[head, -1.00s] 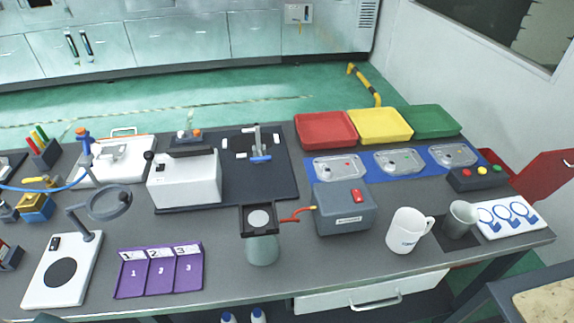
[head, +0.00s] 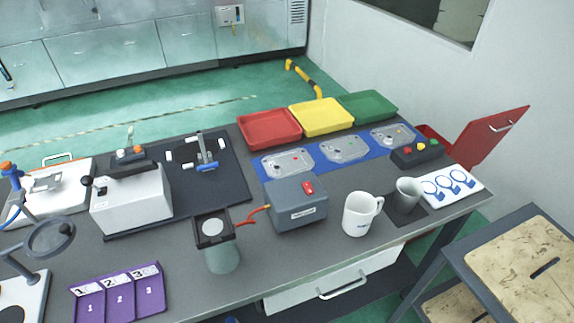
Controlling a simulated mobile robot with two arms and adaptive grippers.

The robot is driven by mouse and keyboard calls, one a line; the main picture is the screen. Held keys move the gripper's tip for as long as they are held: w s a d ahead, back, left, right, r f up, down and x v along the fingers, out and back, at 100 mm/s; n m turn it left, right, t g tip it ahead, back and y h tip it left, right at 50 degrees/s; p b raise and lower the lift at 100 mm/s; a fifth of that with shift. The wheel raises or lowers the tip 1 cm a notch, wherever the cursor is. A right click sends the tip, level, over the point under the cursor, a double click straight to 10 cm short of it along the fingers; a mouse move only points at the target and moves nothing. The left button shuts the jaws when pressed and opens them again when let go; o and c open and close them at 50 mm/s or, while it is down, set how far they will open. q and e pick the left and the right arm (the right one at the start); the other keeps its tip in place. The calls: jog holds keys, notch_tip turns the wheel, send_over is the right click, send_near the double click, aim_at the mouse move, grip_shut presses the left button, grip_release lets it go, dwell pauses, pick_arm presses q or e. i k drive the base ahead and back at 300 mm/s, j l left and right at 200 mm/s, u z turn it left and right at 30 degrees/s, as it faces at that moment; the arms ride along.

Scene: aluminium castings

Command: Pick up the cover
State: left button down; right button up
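Three flat silver castings lie in a row on a blue mat (head: 315,169) on the bench: a left one (head: 288,163), a middle one (head: 343,149) and a right one (head: 392,137). Another grey metal part (head: 42,184) sits on a white fixture at the far left. Neither of my grippers is in view.
Red (head: 269,129), yellow (head: 321,118) and green (head: 367,106) trays stand behind the mat. A grey box (head: 297,205), a white mug (head: 360,215) and a grey cup (head: 407,194) stand in front. A stool (head: 520,262) is at the lower right.

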aim_at(289, 163)
jog(key=k+l, duration=0.1)
jog(key=l, duration=0.25)
jog(key=k+l, duration=0.15)
jog(key=l, duration=0.25)
jog(key=k+l+z, duration=0.1)
jog(key=l, duration=0.25)
jog(key=k+l, duration=0.1)
jog(key=l, duration=0.25)
jog(key=k+l, duration=0.1)
jog(key=l, duration=0.3)
